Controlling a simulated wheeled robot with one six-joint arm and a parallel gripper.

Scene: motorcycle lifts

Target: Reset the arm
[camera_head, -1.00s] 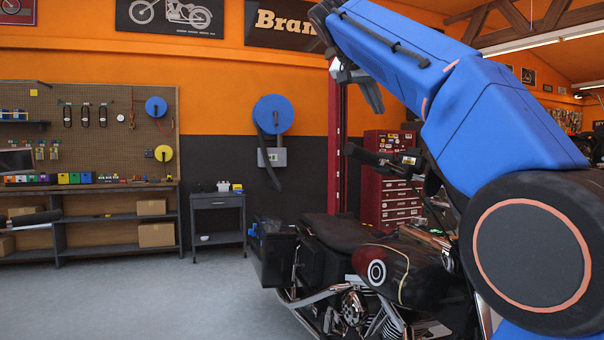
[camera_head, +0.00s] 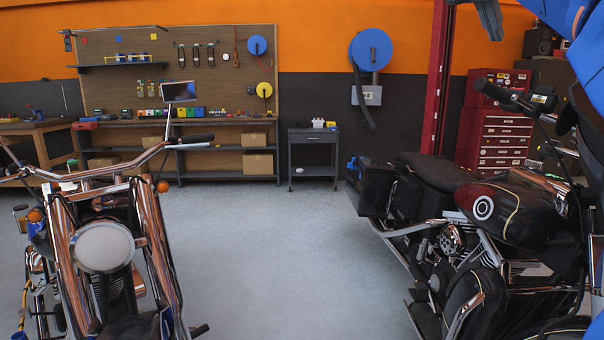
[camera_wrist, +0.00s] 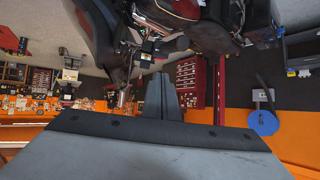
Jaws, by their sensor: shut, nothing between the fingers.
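My gripper (camera_head: 489,18) shows at the top right of the head view, partly cut off by the upper edge. In the wrist view my gripper (camera_wrist: 160,85) has its two dark fingers together, with nothing between them. My blue arm fills the right edge of the head view and is mostly out of frame. The gripper is raised in the air and touches nothing that I can see. The wrist view is upside down, with the motorcycle at the top and the orange wall at the bottom.
A black motorcycle (camera_head: 510,205) stands at the right, near my arm. A chrome motorcycle (camera_head: 103,247) stands at the left. Grey floor between them is clear. Behind are a red post (camera_head: 437,80), red tool chest (camera_head: 495,125), small cart (camera_head: 313,153) and wall reel (camera_head: 371,49).

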